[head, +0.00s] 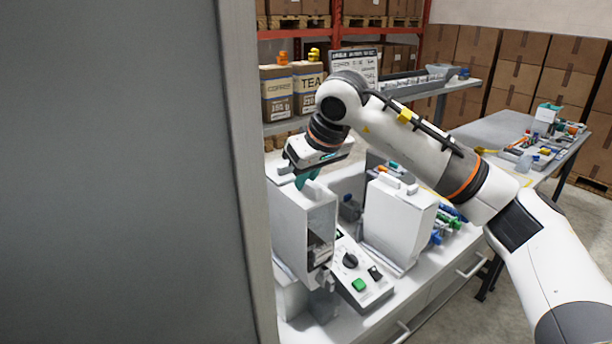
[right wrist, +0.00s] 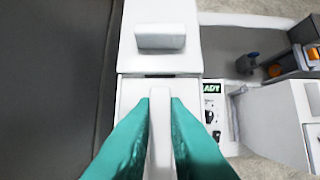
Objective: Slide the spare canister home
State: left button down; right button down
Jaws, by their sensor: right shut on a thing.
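A white canister (head: 302,222) with a dark window in its front side stands above the dispenser base on the counter. My right gripper (head: 308,179) is over its top, with teal fingers shut on its raised handle. The right wrist view shows the fingers (right wrist: 160,110) on both sides of this white handle (right wrist: 159,135). A second white canister (head: 397,222) stands apart to the right, also seen in the right wrist view (right wrist: 275,120). Another white handled top (right wrist: 160,40) lies just beyond the held canister. Whether the held canister is fully seated is hidden. My left gripper is out of view.
A control panel with a black knob (head: 350,260) and green button (head: 359,285) sits at the canister's foot. A large grey panel (head: 110,170) blocks the left. Coffee and tea bags (head: 292,92) stand on the shelf behind. A side table (head: 500,128) holds small items.

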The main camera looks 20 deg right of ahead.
jog(key=c, duration=1.4)
grip_release()
jog(key=shift+f, duration=0.1)
jog(key=shift+o, duration=0.2)
jog(key=b+v, duration=0.3)
jog(key=v, duration=0.9)
jog(key=shift+s, duration=0.1)
